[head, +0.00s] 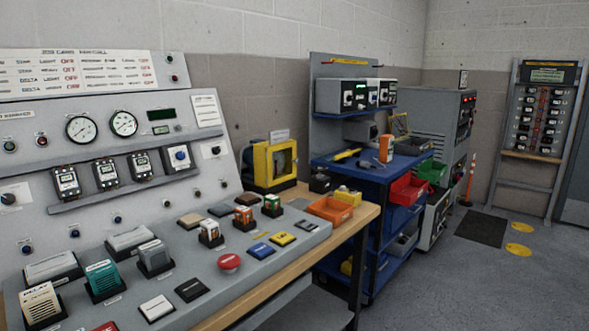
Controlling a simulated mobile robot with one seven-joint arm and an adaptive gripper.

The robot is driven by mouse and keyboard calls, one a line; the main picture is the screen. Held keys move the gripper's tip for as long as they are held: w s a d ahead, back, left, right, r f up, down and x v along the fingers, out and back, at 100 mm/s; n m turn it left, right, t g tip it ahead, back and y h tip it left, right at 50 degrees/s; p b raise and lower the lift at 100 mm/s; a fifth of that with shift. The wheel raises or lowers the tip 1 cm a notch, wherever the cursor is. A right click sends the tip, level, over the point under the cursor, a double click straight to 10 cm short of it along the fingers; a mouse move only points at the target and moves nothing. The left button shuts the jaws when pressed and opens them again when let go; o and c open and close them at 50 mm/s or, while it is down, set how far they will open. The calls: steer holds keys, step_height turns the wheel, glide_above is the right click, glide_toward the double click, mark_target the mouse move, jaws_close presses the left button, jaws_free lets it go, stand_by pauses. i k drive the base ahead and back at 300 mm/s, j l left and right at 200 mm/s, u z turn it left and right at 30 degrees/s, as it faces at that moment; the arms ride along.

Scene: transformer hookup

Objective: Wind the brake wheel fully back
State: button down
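I cannot make out a brake wheel for certain in the head view. A yellow box (262,164) with a dark window stands at the far right end of the console, and what is inside it is too small to tell. The sloped grey control console (125,185) fills the left side, with two round gauges (102,125), small dials and knobs. My gripper is not in view.
A wooden ledge (285,275) runs along the console's front. A blue workbench (375,195) with red and green bins stands beyond it. A grey cabinet (437,115) and a breaker panel (540,110) are at the back.

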mark_target(319, 169)
steer(key=z, duration=0.2)
steer(key=i+l+u, duration=0.1)
steer(key=u, duration=0.25)
steer(key=i+l+u, duration=0.2)
steer(key=l, duration=0.15)
steer(key=i+l+u, duration=0.2)
steer(key=l, duration=0.15)
steer(key=l+u, duration=0.15)
steer(key=l, duration=0.2)
steer(key=i+l, duration=0.15)
steer(key=l, duration=0.35)
steer(key=i+l+u, duration=0.1)
steer(key=l, duration=0.35)
steer(key=i+l, duration=0.15)
steer(key=l, duration=0.35)
steer(key=i+l+u, duration=0.1)
steer(key=l, duration=0.35)
steer(key=i+l, duration=0.15)
steer(key=l, duration=0.35)
steer(key=i+l, duration=0.15)
steer(key=l, duration=0.2)
steer(key=i+l, duration=0.2)
steer(key=l, duration=0.15)
steer(key=i+j, duration=0.25)
